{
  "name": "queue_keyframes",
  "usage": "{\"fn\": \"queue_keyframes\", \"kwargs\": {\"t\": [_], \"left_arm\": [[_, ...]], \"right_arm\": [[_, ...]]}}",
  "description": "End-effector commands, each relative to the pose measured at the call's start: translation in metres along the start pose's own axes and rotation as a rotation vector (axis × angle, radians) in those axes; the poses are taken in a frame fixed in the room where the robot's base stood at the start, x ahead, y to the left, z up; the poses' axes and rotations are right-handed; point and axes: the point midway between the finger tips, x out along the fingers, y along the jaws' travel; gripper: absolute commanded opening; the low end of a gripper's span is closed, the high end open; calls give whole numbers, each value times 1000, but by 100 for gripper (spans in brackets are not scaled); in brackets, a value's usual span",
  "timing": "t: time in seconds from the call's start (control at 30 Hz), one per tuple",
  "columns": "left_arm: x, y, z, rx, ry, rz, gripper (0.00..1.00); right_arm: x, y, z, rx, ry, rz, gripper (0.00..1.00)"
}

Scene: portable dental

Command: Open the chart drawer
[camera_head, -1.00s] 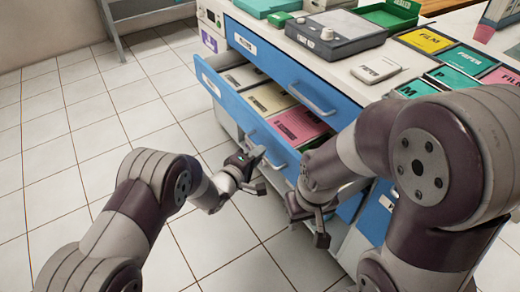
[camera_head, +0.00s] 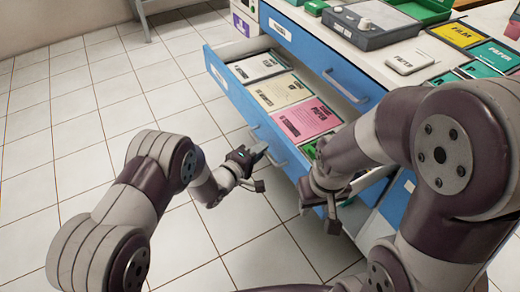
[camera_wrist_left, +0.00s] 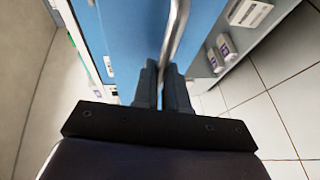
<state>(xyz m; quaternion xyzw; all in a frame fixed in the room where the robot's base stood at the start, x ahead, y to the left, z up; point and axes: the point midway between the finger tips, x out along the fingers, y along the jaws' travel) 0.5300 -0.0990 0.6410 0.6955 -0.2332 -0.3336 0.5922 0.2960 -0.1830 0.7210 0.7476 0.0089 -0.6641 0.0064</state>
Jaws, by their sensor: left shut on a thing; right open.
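The blue chart drawer (camera_head: 232,90) stands well out from the cabinet in the head view. White, cream, pink and green chart folders lie in it. My left gripper (camera_head: 262,152) is at the drawer's front, shut on the metal bar handle (camera_head: 285,160). In the left wrist view the handle (camera_wrist_left: 178,40) runs up from between the fingers of my left gripper (camera_wrist_left: 162,85), with the blue front (camera_wrist_left: 125,35) behind it. My right gripper (camera_head: 325,205) hangs open and empty near the drawer's right end, partly hidden by its own arm.
A closed blue drawer (camera_head: 300,50) with its own handle (camera_head: 340,85) sits above. The white countertop (camera_head: 385,75) holds a grey device (camera_head: 370,24), a green tray (camera_head: 415,10) and several packets. The tiled floor (camera_head: 60,150) at left is clear.

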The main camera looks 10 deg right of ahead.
Motion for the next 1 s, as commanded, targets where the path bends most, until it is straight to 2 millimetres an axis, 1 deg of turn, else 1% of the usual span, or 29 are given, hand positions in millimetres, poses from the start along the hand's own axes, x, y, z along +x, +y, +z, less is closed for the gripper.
{"fn": "queue_keyframes", "kwargs": {"t": [0.1,0.13,0.2,0.47,0.57,0.67,0.8,0.9,1.0], "left_arm": [[0,-1,0,0,0,-2,0],[0,-1,0,0,0,-2,19],[0,-1,0,0,0,-2,37],[0,0,0,0,0,-1,37],[-8,1,0,0,0,-2,37],[-30,4,-1,-2,2,-3,37],[-70,4,-1,-2,3,-3,37],[-95,3,-1,-2,3,-3,37],[-113,2,-1,-2,2,-2,37]], "right_arm": [[0,0,0,0,0,0,43],[0,0,0,0,0,0,43],[0,0,0,0,0,0,43],[0,0,0,0,0,0,43],[-4,0,0,0,0,0,43],[-12,0,-1,0,0,0,43],[-22,0,-3,0,0,0,43],[-28,0,-3,0,0,0,43],[-31,0,-4,0,0,0,43]]}}
